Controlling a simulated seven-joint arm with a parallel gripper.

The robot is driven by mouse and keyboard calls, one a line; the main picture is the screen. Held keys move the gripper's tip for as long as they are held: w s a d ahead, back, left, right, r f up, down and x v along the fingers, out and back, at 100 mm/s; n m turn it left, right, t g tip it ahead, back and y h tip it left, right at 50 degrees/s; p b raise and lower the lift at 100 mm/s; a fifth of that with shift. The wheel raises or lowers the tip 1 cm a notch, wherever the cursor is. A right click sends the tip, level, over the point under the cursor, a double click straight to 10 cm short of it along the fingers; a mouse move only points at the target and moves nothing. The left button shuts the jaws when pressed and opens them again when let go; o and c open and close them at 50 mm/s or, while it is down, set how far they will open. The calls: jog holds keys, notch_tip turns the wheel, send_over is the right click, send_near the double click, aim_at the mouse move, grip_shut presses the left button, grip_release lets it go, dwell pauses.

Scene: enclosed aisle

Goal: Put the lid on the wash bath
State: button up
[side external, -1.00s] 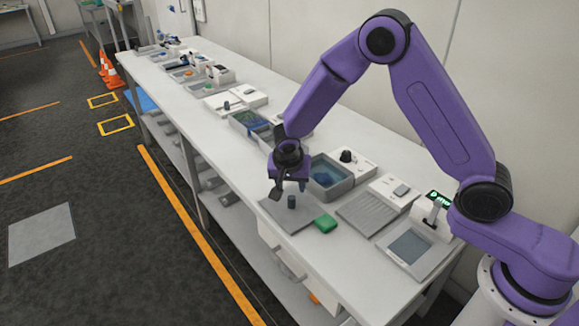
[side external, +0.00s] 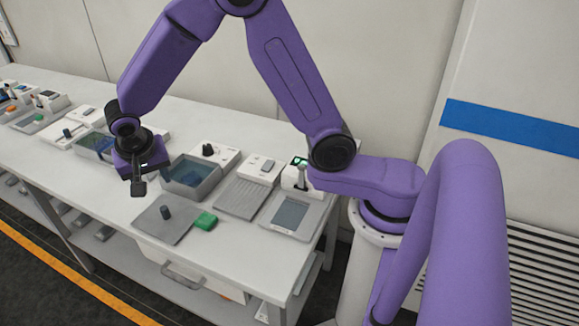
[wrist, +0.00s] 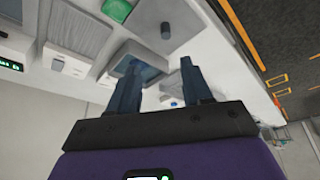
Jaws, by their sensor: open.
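The lid (side external: 172,229) is a flat grey plate with a dark upright knob (side external: 165,212). It lies on the bench near the front edge; the wrist view also shows it at the top (wrist: 185,38). The wash bath (side external: 192,194) is a grey open box with blue liquid inside, behind the lid. It shows in the wrist view too, partly hidden by a finger (wrist: 143,50). My gripper (side external: 138,188) is open and empty, above the bench, left of the knob and the bath. Its fingers (wrist: 158,67) are apart in the wrist view.
A green block (side external: 206,221) lies at the lid's right edge. Another bath (side external: 95,146) is behind my gripper.

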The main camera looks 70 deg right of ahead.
jog(key=s+d+r+n+g+y, duration=0.1)
jog(key=s+d+r+n, duration=0.1)
jog(key=s+n, duration=0.4)
jog(key=s+d+r+n+g+y, duration=0.1)
jog(key=s+d+n, duration=0.3)
jog(key=s, duration=1)
jog(key=s+d+r+n+y, duration=0.1)
jog(key=s+d+r+n, duration=0.1)
jog(key=s+n, duration=0.7)
jog(key=shift+s+d+r+n+g, duration=0.3)
jog(key=shift+s+d+g, duration=0.15)
jog(key=shift+s, duration=0.2)
jog(key=shift+o, duration=0.5)
jog(key=shift+s+d+n, duration=0.25)
jog(key=shift+s+n, duration=0.05)
jog(key=shift+s, duration=0.15)
jog(key=m+t+h, duration=0.3)
jog(key=m, duration=1.9)
send_over(163, 208)
jog(key=s+a, duration=0.4)
notch_tip(163, 208, down, 7)
jog(key=x, duration=1.6)
jog(key=shift+s+f, duration=0.1)
jog(key=shift+f, duration=0.3)
